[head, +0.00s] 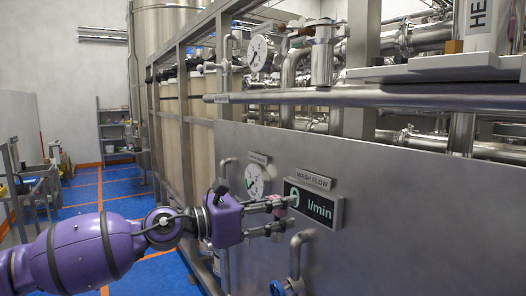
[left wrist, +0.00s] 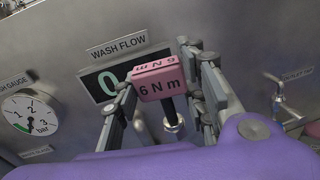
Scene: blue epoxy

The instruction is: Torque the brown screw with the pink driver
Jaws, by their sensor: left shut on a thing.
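The pink driver (left wrist: 160,82), a block marked "6 N m", shows in the left wrist view between the fingers of my left gripper (left wrist: 160,100). A black shaft runs down from it to a metallic piece (left wrist: 173,124); I cannot tell whether that piece is part of the driver. In the head view my left gripper (head: 280,216) reaches right, in front of the steel panel beside the wash flow display. I cannot make out the brown screw in either view. My right gripper is not in view.
The wash flow display (head: 314,204) and a round gauge (head: 254,181) are on the steel panel (head: 430,215) close to my left gripper. A pipe with a blue valve handle (head: 281,288) stands below it. Horizontal pipes (head: 400,96) run above. A blue aisle floor (head: 105,190) lies at left.

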